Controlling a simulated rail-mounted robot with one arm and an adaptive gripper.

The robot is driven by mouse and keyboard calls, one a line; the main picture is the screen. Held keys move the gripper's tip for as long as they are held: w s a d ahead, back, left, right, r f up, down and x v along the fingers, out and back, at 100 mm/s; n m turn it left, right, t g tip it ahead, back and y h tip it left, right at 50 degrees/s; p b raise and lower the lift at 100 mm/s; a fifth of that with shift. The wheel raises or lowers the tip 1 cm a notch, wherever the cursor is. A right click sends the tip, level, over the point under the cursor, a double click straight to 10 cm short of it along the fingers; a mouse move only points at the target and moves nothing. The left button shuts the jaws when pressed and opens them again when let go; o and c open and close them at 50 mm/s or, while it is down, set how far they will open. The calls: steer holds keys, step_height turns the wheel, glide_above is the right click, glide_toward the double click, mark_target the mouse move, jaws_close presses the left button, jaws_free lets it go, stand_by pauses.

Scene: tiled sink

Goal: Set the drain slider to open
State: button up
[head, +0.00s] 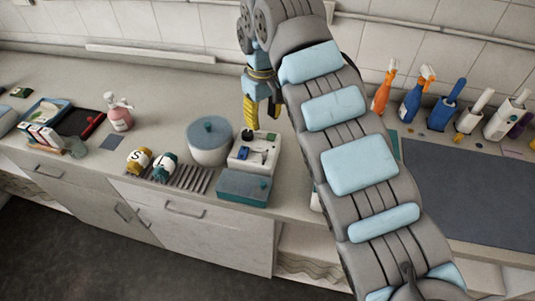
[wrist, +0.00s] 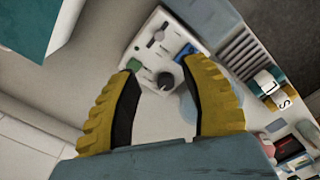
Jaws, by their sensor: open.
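A white control box (head: 240,165) stands on the counter. My gripper (head: 262,116), with yellow fingers, points down above the box. It is open and empty; in the wrist view the controls show between and beyond the fingertips (wrist: 162,68).
Spray bottles (head: 410,95) line the wall at right.

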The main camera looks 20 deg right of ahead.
mark_target(264, 152)
steer(key=shift+f+p, duration=1)
steer(key=shift+f, duration=6)
